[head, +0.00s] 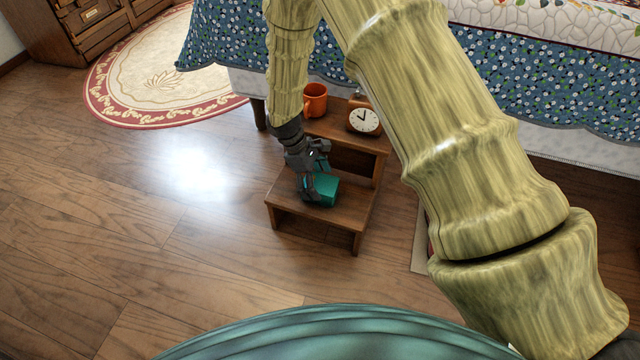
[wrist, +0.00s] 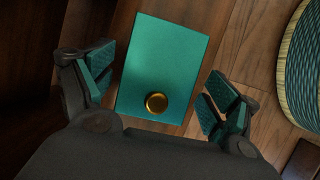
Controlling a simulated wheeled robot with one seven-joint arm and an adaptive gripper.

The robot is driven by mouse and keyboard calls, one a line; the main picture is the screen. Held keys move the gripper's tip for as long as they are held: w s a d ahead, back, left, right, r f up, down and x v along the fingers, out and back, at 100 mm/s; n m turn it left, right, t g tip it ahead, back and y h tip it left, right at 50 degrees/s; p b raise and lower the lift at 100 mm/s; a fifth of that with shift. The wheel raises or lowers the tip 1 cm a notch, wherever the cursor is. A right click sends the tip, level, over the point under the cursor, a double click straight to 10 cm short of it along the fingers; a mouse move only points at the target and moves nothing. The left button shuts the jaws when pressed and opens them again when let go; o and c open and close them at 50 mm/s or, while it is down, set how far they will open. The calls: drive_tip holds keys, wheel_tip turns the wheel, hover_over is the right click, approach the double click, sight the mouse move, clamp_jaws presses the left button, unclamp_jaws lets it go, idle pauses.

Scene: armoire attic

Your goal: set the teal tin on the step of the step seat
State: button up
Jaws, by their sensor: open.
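The teal tin (head: 322,189) rests on the lower step of the wooden step seat (head: 343,217), near the middle of the step. In the wrist view the teal tin (wrist: 163,62) shows its flat top with a round brass knob (wrist: 156,102). My gripper (head: 312,190) is right at the tin in the head view and hides part of it. In the wrist view my gripper (wrist: 152,95) is open, with one finger on each side of the tin and a gap on both sides.
An orange mug (head: 315,100) and a small clock (head: 364,120) stand on the upper seat behind the step. A bed with a blue floral cover (head: 540,85) is behind. An oval rug (head: 150,75) lies at the back left. The wooden floor (head: 120,210) to the left is clear.

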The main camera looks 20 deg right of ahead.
drive_tip(key=p+v, duration=0.4)
drive_tip(key=v, duration=0.5)
drive_tip(key=shift+r, duration=0.15)
